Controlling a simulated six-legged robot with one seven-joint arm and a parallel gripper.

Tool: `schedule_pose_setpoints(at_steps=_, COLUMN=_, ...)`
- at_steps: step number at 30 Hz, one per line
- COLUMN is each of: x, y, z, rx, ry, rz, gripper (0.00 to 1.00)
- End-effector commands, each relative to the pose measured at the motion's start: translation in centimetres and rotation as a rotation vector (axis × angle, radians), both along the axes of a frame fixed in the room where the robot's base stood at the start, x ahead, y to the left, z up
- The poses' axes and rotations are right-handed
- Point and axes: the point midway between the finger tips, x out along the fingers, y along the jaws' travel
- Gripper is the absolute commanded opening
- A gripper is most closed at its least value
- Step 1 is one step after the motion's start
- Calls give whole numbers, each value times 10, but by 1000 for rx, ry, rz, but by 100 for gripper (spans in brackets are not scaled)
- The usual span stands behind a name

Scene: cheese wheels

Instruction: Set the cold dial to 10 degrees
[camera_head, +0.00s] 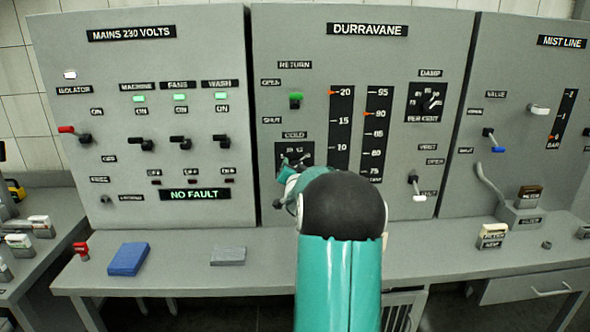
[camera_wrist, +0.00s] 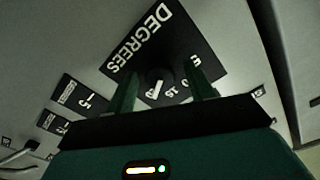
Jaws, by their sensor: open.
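The cold dial (camera_head: 294,152) is a black square plate under the "COLD" label on the middle panel, partly hidden by my arm in the head view. In the wrist view its plate (camera_wrist: 190,38) shows "DEGREES" and several white numbers. Its dark round knob (camera_wrist: 158,76) sits between the two fingers. My gripper (camera_wrist: 165,84) is open, with one finger on each side of the knob; I cannot tell whether either touches it. In the head view my gripper (camera_head: 291,170) is at the dial, mostly behind my arm. The dial's setting cannot be read.
A temperature scale (camera_head: 341,125) stands right of the dial, its red marker near 20. A mains panel (camera_head: 150,60) is left. A blue block (camera_head: 128,259) and grey block (camera_head: 228,256) lie on the bench below.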

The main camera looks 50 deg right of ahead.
Motion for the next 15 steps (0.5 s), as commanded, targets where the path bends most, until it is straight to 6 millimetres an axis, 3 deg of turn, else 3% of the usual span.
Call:
schedule_pose_setpoints(at_steps=5, x=0, y=0, z=0, rx=0, ry=0, rz=0, gripper=53)
schedule_pose_setpoints(at_steps=12, x=0, y=0, z=0, rx=0, ry=0, rz=0, gripper=10)
schedule_pose_setpoints(at_steps=15, x=0, y=1, z=0, rx=0, ry=0, rz=0, gripper=10)
